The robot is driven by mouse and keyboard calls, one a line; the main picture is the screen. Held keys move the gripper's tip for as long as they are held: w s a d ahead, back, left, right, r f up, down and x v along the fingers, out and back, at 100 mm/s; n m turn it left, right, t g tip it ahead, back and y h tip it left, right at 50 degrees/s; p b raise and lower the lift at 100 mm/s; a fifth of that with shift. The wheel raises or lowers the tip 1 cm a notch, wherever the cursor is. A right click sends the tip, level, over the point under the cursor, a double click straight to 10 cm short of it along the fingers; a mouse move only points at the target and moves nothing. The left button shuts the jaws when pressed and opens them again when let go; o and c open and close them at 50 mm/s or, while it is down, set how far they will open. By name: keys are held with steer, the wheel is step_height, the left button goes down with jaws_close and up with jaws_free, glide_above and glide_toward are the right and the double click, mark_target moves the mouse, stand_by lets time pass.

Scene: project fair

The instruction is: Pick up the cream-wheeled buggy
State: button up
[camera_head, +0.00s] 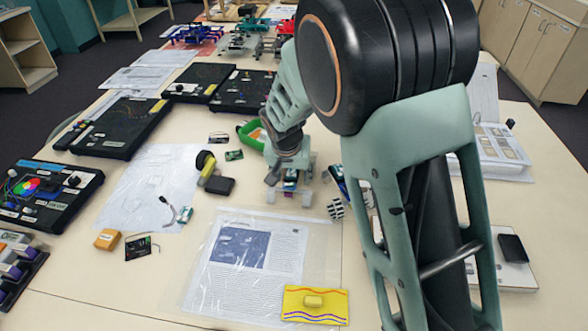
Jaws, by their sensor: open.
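A small buggy with pale, cream-looking wheels (308,197) stands on the table near the middle of the head view. My gripper (281,180) points down right over it, with its fingers at the buggy's body. The jaws are open. The gripper and wrist hide the back and much of the top of the buggy. I cannot tell whether the fingers touch it.
A black-and-white wheeled piece (336,209) and a blue part (340,180) lie close on the right. A yellow part with a dark wheel (206,165) and a black box (219,186) lie left. A green ring (249,133) is behind. Printed sheets (262,262) lie in front.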

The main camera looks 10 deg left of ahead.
steer(key=c, duration=1.1)
steer(key=shift+r, duration=0.1)
